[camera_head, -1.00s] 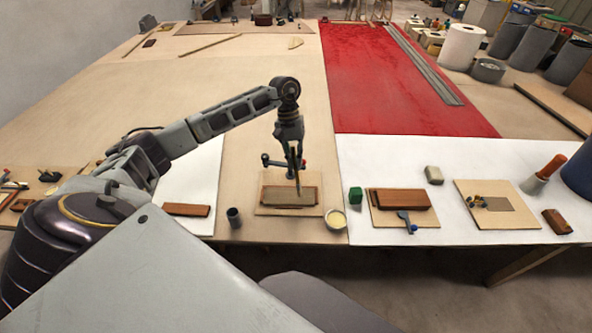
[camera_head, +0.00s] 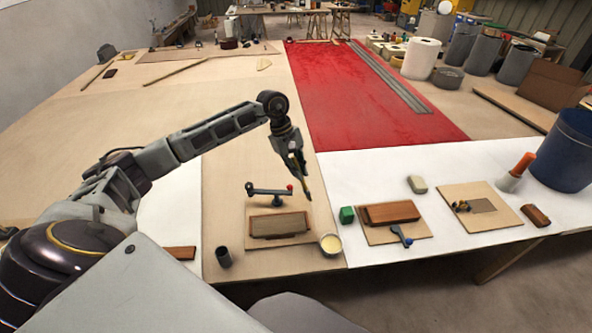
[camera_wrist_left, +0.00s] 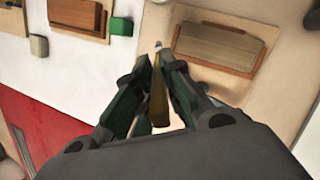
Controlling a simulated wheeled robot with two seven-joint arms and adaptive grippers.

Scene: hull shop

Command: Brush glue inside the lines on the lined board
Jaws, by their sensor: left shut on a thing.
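My left gripper (camera_head: 298,163) is shut on a slim brush (camera_head: 307,188) with a yellowish handle, its tip pointing down. The brush (camera_wrist_left: 157,88) also shows between the fingers in the left wrist view. The brush tip is above and right of a light board (camera_head: 255,215) carrying a brown wooden block (camera_head: 279,225). A small pot of cream-yellow glue (camera_head: 331,243) stands at that board's right front corner, below the brush tip in the picture. Another light board (camera_head: 505,214), at right, has a grey-brown rectangle (camera_head: 483,206). I cannot make out which board bears lines.
A clamp-like tool (camera_head: 268,190) lies behind the block.

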